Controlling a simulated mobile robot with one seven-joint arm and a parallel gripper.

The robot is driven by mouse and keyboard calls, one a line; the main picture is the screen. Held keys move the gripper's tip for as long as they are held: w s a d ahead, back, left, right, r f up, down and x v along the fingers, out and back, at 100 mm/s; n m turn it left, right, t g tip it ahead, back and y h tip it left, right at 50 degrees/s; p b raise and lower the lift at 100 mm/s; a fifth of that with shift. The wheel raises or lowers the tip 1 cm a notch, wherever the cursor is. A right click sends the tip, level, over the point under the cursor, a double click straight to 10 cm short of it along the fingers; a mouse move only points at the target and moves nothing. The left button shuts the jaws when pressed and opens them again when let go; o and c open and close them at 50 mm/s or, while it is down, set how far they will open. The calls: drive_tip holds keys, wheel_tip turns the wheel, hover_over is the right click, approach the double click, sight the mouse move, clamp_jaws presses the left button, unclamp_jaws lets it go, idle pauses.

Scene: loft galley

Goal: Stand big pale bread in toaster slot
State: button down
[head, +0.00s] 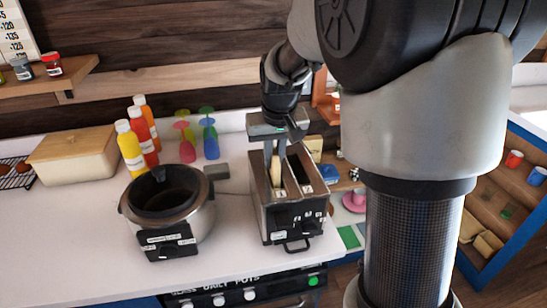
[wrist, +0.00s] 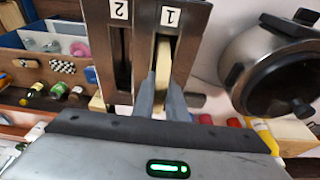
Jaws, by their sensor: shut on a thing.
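The toaster (head: 283,222) stands on the white counter, a metal box with two long slots on top. In the wrist view its top plate carries the labels 1 and 2 (wrist: 143,14). My gripper (head: 275,158) points down over the far part of the left slot, the one labelled 1. Its fingers, also in the wrist view (wrist: 160,102), are shut on a pale bread slice (wrist: 161,64). The slice (head: 276,172) is upright and in line with slot 1, its lower part apparently inside. How deep it sits is hidden. Slot 2 (wrist: 122,62) looks dark and empty.
A round cooker (head: 168,212) stands left of the toaster. Bottles (head: 130,148), coloured goblets (head: 210,140) and a bread box (head: 72,155) stand behind it. The front left counter is clear.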

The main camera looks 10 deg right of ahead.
drive_tip(key=c, duration=1.7)
unclamp_jaws()
drive_tip(key=shift+r, duration=0.15)
drive_tip(key=v, duration=1.7)
drive_tip(key=s+f+p, duration=0.1)
drive_tip(key=s, duration=0.5)
drive_tip(key=s+f+t+p, duration=0.1)
drive_tip(key=s, duration=0.6)
drive_tip(key=s+f+t+p, duration=0.1)
drive_tip(key=s+f, duration=0.1)
drive_tip(key=s, duration=0.4)
drive_tip(key=shift+s+f, duration=0.1)
drive_tip(key=shift+s, duration=0.3)
